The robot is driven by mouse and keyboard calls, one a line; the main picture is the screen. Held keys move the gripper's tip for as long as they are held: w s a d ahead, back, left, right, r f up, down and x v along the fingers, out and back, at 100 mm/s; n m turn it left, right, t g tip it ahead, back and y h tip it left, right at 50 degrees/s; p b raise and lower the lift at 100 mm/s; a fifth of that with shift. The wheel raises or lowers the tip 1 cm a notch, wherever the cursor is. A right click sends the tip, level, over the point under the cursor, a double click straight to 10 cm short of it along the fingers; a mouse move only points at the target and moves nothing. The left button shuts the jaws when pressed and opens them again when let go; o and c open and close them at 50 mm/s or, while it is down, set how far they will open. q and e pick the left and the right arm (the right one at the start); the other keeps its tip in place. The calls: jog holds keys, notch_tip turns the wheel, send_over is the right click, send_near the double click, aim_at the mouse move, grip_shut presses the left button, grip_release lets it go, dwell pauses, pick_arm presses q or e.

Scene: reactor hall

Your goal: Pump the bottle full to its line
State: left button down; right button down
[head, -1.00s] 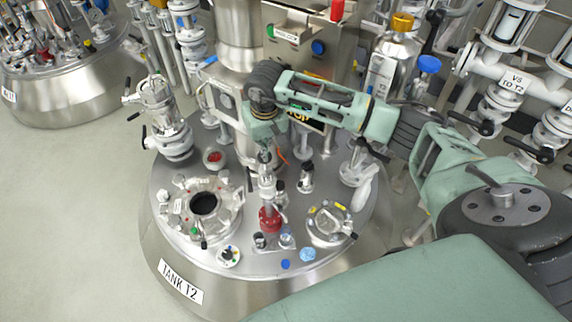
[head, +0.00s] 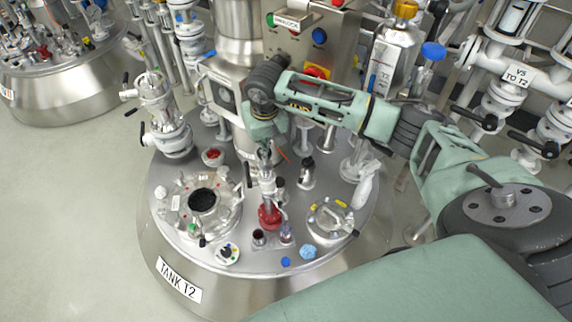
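The pump (head: 268,214) with a red base stands on the lid of tank T2 (head: 165,250), in the middle of the head view. My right arm reaches in from the right, and its gripper (head: 265,152) points down at the top of the pump. The fingertips are small and overlap the pump handle, so I cannot tell whether they grip it. A small clear bottle (head: 287,235) stands just below the pump's spout side, with a purplish tint. Its line and fill level are too small to read. A small dark item (head: 259,238) stands left of it. My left gripper is not in view.
An open round port (head: 202,201) lies left of the pump and a clamped hatch (head: 331,219) right of it. A blue cap-like piece (head: 308,252) lies in front. A valve stack (head: 168,125) rises at the back left. Open floor lies left of the tank.

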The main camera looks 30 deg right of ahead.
jog(key=shift+s+f+b, duration=0.15)
jog(key=shift+f+b, duration=1.25)
jog(key=shift+f, duration=0.4)
jog(key=shift+r, duration=0.25)
jog(key=shift+w+p+v, duration=0.25)
jog(key=shift+p+v, duration=0.6)
jog(key=shift+v, duration=0.3)
jog(key=shift+w+p+v, duration=0.2)
jog(key=shift+p+v, duration=0.25)
jog(key=shift+v, duration=0.6)
jog(key=shift+w+p+v, duration=0.25)
jog(key=shift+p+v, duration=0.15)
jog(key=shift+v, duration=0.6)
jog(key=shift+d+r, duration=0.1)
jog(key=shift+d, duration=0.05)
